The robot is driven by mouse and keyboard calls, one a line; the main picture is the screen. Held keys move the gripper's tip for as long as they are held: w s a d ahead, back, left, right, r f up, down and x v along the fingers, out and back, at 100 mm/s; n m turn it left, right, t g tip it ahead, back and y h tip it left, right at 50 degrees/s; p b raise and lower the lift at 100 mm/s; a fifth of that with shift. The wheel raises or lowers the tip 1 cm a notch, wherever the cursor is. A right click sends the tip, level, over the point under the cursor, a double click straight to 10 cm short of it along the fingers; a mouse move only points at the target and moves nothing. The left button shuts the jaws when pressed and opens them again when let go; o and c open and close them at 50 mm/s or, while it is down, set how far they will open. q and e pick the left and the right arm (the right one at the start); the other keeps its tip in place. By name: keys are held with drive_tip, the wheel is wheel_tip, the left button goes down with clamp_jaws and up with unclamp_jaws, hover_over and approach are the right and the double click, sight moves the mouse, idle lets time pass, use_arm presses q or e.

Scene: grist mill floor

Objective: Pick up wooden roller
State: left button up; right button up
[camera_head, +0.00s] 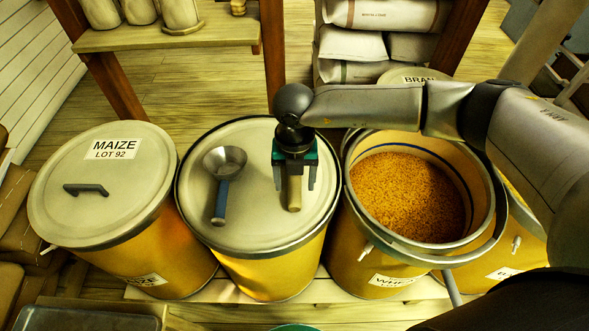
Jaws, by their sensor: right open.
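The wooden roller (294,195) is a short tan cylinder on the closed lid of the second drum (250,226), right of the scoop. My right gripper (295,184) is over it, pointing down, with its two dark fingers apart on either side of the roller. The fingers are open, and I cannot tell whether either touches it. The roller's upper end is hidden under the teal gripper body. My left gripper is out of view.
A metal scoop with a blue handle (221,196) lies on the same lid. Left is a lidded maize drum (92,215); right is an open drum (354,232) of golden grain under my right arm. Sacks (352,44) and a wooden shelf (228,32) stand behind.

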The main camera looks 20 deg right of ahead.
sight(295, 189)
drive_tip(key=shift+w+f, duration=0.1)
drive_tip(key=shift+f, duration=1.45)
drive_tip(key=shift+c, duration=0.2)
clamp_jaws()
